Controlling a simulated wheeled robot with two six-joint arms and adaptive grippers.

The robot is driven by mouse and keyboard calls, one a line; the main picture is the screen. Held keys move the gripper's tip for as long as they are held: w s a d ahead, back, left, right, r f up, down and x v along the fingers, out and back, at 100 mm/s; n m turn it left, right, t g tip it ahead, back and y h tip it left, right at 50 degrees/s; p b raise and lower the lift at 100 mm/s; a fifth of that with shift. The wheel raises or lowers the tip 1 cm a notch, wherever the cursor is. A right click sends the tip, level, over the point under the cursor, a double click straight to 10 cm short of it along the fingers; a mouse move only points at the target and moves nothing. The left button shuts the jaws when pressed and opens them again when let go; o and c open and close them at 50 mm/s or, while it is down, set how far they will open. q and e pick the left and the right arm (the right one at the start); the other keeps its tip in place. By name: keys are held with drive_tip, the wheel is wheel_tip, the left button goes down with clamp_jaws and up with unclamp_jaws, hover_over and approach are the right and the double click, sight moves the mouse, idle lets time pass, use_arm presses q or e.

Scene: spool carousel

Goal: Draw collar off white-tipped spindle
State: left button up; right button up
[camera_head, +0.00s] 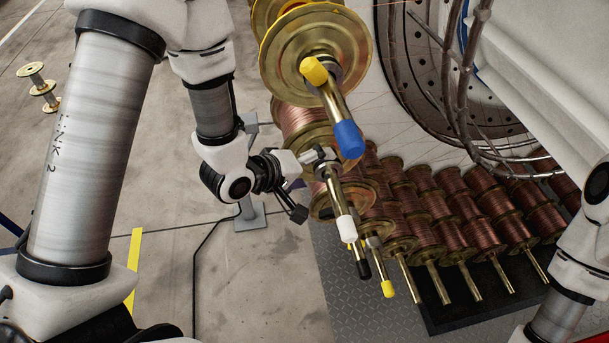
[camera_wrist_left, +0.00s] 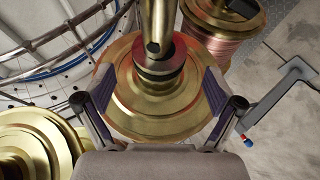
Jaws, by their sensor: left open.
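The white-tipped spindle (camera_head: 337,193) slants down toward the viewer from the carousel, its white tip (camera_head: 346,229) at the lower end. In the left wrist view, the collar (camera_wrist_left: 159,74) shows as a dark and metallic ring at the spool hub, partly hidden by a brass-coloured rod in front. My left gripper (camera_head: 305,183) is open at the spindle's upper part, close to the spool flange (camera_wrist_left: 152,118). In the wrist view its fingers (camera_wrist_left: 158,88) stand wide apart on either side of the collar, with gaps between. My right gripper is out of view.
A large brass spool (camera_head: 285,55) hangs above my gripper. Several copper spools (camera_head: 465,205) stand in rows at right. Floor at lower left is mostly clear.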

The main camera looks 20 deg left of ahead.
sight(334, 204)
use_arm(q)
drive_tip(key=x, duration=0.1)
drive_tip(key=p+x, duration=0.1)
drive_tip(key=x, duration=0.1)
drive_tip(key=shift+w+d, duration=0.15)
drive_tip(key=shift+d, duration=0.25)
drive_tip(key=shift+w+d+f, duration=0.1)
drive_tip(key=shift+w+f, duration=0.1)
drive_tip(key=shift+w, duration=0.1)
drive_tip(key=shift+f, duration=0.1)
drive_tip(key=shift+a, duration=0.2)
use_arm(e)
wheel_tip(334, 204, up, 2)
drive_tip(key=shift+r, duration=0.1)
